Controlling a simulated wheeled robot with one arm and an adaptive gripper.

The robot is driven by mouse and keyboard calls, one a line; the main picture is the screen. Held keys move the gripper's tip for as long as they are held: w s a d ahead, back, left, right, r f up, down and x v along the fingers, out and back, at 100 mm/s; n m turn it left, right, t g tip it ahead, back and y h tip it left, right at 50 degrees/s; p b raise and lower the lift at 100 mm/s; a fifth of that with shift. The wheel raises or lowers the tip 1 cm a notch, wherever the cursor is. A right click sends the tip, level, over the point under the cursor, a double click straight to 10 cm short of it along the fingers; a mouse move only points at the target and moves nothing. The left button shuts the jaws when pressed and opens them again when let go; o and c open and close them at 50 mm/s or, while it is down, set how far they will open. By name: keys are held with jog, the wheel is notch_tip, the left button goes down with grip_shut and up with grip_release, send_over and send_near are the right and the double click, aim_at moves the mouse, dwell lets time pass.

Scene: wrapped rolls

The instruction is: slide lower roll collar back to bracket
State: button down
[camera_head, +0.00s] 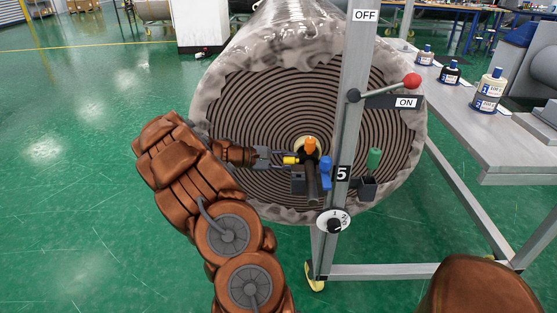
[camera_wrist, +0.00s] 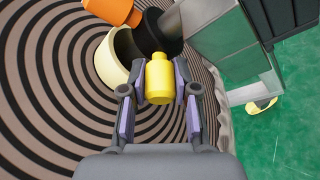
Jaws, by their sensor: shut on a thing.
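A large wrapped roll (camera_head: 250,105) faces me, with dark spiral layers and a cream core ring (camera_head: 298,143), which also shows in the wrist view (camera_wrist: 104,62). A black collar (camera_wrist: 153,32) is around the rod at the core mouth, partly hidden. An orange knob (camera_head: 310,145) and a yellow knob (camera_head: 290,160) stick out there. My gripper (camera_head: 280,159) comes from the left and is shut on the yellow knob, which sits between the fingers in the wrist view (camera_wrist: 158,80). A blue knob (camera_head: 326,168) is beside the post.
A grey post (camera_head: 350,120) stands just right of the core, with a red-tipped lever (camera_head: 411,81) at ON and a dial (camera_head: 334,222). A green knob (camera_head: 374,158) stands in a dark holder (camera_head: 368,188). A bench (camera_head: 460,115) with bottles is right. Left floor is clear.

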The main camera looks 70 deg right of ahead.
jog(key=shift+a+f, duration=0.1)
jog(key=shift+a, duration=0.05)
jog(key=c, duration=0.9)
grip_release()
jog(key=shift+o, duration=0.2)
jog(key=v, duration=1.2)
jog(key=shift+c, duration=0.4)
